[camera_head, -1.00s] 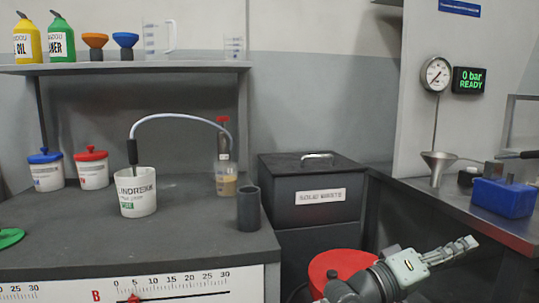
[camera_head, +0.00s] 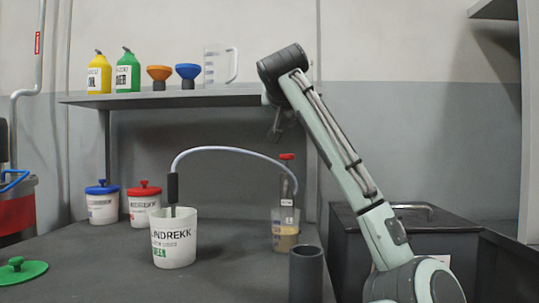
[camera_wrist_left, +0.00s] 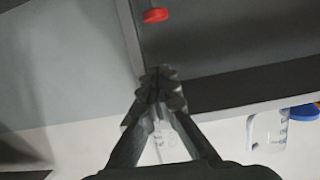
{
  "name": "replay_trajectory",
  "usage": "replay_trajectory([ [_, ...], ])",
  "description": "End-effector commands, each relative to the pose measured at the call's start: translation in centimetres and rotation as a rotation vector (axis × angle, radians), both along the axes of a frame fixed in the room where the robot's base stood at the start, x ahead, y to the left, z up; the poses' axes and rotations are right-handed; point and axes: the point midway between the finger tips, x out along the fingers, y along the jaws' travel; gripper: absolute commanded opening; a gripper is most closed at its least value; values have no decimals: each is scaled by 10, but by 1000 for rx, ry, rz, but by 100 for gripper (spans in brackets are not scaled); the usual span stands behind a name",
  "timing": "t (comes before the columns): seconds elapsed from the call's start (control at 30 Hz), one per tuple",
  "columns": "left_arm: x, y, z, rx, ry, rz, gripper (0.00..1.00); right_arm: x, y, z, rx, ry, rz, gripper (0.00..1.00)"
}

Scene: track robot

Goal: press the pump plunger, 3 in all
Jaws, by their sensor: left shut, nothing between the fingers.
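The pump has a red plunger top (camera_head: 287,157) on a clear upright body (camera_head: 286,185) with a label. It stands in a clear beaker of amber liquid (camera_head: 285,238) on the bench. A pale hose (camera_head: 225,149) arches from it to a black handle (camera_head: 172,187) at a white bucket (camera_head: 173,240). My left gripper (camera_head: 275,132) is shut and empty, pointing down above the plunger top, apart from it. In the left wrist view its fingertips (camera_wrist_left: 158,82) are together and the red plunger top (camera_wrist_left: 155,15) is near the upper edge. My right gripper is not in view.
A shelf (camera_head: 185,98) above the bench holds bottles, funnels and a measuring jug (camera_head: 220,65). A dark cylinder (camera_head: 306,272) stands in front of the beaker. White tubs with blue (camera_head: 102,187) and red (camera_head: 144,188) lids stand at the back left.

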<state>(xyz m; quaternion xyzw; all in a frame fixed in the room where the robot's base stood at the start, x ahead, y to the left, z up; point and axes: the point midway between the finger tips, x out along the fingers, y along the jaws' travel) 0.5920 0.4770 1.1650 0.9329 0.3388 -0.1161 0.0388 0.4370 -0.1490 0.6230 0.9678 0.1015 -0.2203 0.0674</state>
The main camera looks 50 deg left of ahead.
Motion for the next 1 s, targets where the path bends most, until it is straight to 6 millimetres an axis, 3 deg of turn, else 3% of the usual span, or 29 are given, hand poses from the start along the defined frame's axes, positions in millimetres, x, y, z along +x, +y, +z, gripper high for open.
replay_trajectory([
  [0.47, 1, 5, 0, -6, -2, 5, 0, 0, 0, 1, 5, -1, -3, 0],
  [1.0, 73, 65, -31, -8, -3, 3, 0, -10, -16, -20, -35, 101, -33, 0],
])
